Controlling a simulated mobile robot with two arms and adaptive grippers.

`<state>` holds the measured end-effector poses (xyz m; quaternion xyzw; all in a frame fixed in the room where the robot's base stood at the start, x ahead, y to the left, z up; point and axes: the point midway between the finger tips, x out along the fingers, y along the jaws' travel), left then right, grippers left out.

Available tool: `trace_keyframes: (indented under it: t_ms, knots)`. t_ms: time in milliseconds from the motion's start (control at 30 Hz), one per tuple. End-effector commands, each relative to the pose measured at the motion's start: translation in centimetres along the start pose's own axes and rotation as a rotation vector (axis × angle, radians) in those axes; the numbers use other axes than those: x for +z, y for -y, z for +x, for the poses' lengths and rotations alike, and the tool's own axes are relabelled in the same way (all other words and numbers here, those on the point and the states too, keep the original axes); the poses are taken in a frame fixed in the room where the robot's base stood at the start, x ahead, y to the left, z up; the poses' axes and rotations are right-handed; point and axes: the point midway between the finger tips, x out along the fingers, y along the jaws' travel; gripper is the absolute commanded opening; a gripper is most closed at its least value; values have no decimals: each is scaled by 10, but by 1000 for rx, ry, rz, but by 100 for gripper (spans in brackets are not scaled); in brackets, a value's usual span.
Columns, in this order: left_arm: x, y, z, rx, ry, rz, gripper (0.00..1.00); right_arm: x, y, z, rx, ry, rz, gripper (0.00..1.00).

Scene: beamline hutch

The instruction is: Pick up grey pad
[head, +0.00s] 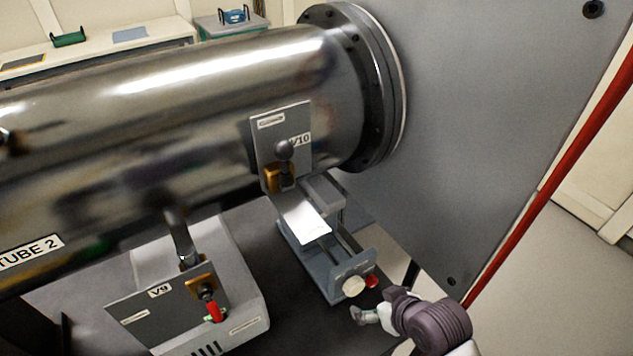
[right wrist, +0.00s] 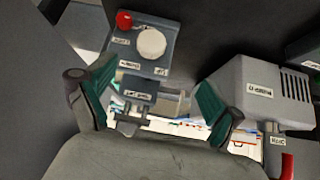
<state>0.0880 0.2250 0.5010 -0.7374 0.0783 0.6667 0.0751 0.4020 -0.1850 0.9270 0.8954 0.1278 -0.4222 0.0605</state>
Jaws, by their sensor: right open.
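I cannot make out a grey pad for certain. A small grey block (head: 323,190) sits at the far end of a blue-grey stage (head: 350,275), below the steel tube, and may be it. A white plate hides part of it. My right gripper (head: 368,314) is beside the stage's front end, near its white knob and red button. In the right wrist view my right gripper (right wrist: 155,108) is open, its two green-padded fingers wide apart with nothing held. The stage's front panel (right wrist: 150,58) shows beyond them. My left gripper is not in view.
The large steel tube (head: 180,90) runs across above the stage. A valve panel V10 (head: 298,128) hangs over the stage, and a valve panel V9 (head: 150,310) with a red handle stands left. A grey wall (head: 480,120) rises behind. A red pole (head: 560,170) is at right.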

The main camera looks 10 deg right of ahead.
Motion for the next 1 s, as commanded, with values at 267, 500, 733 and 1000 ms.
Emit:
trace_keyframes:
  t_ms: [267,500,733,1000]
  knots:
    - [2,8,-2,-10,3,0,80,-125,-21,3,-61,-350,-57,92]
    - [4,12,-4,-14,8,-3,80,-177,-32,3,-87,-490,-61,92]
    - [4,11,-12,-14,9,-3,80,-199,-28,40,-87,-492,-59,92]
    - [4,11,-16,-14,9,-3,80,-213,-24,70,-87,-491,-61,92]
